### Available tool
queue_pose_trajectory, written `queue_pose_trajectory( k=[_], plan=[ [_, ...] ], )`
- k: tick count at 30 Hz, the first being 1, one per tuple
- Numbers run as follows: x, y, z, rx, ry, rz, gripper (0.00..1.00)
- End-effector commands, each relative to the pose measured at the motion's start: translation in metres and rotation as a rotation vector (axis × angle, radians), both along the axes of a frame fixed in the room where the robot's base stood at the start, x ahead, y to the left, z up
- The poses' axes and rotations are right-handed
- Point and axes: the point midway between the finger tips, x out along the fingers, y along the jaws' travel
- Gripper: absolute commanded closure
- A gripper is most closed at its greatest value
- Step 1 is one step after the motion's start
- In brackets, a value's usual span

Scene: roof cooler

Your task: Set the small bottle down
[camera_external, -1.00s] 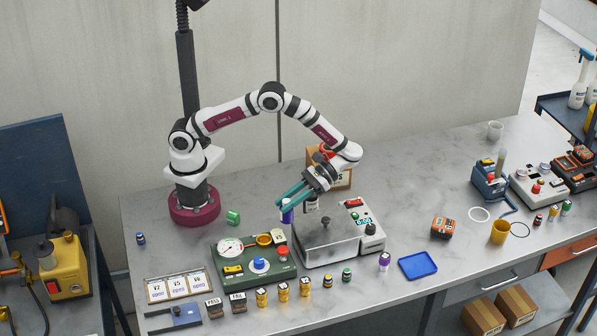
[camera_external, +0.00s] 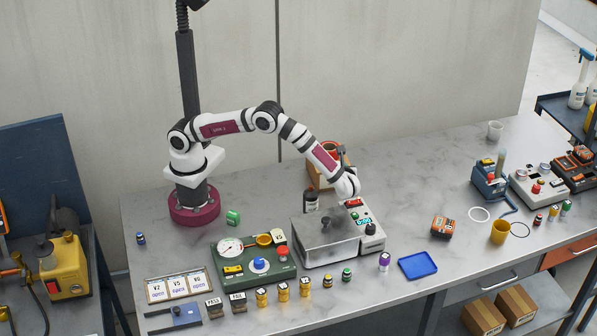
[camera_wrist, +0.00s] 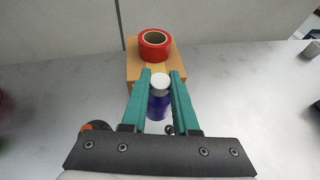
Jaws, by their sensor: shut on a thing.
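In the wrist view, the small bottle (camera_wrist: 159,106) has a white cap and a blue-purple body. It sits between the teal fingers of my gripper (camera_wrist: 160,78), which is shut on it. The bottle's lower end is hard to make out. In the external view, my wrist hides the fingers and the bottle. My wrist is at the back right of the silver machine, beside the cardboard box. Whether the bottle touches the table cannot be told.
The cardboard box (camera_wrist: 135,68) with a red tape roll (camera_wrist: 155,56) on top stands just beyond the bottle. A dark bottle (camera_external: 311,203) stands by the silver machine (camera_external: 325,245). A blue tray (camera_external: 418,265) and an orange device (camera_external: 443,227) are to the right. The table between has free room.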

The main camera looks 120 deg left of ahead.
Motion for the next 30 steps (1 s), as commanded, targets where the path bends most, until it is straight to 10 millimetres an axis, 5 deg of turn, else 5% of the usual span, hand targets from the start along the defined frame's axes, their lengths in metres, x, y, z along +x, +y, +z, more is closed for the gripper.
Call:
queue_pose_trajectory(
  k=[4, 9, 13, 22, 30],
  plan=[
    [0.065, -0.008, 0.012, 0.002, -0.002, -0.286, 1.0],
    [0.109, -0.022, 0.021, 0.002, 0.0, -0.474, 1.0],
    [0.117, -0.011, 0.014, 0.001, 0.004, -0.509, 1.0],
    [0.115, 0.076, -0.039, 0.001, 0.002, -0.506, 1.0],
    [0.116, 0.092, -0.078, 0.0, 0.003, -0.509, 1.0]
  ],
)
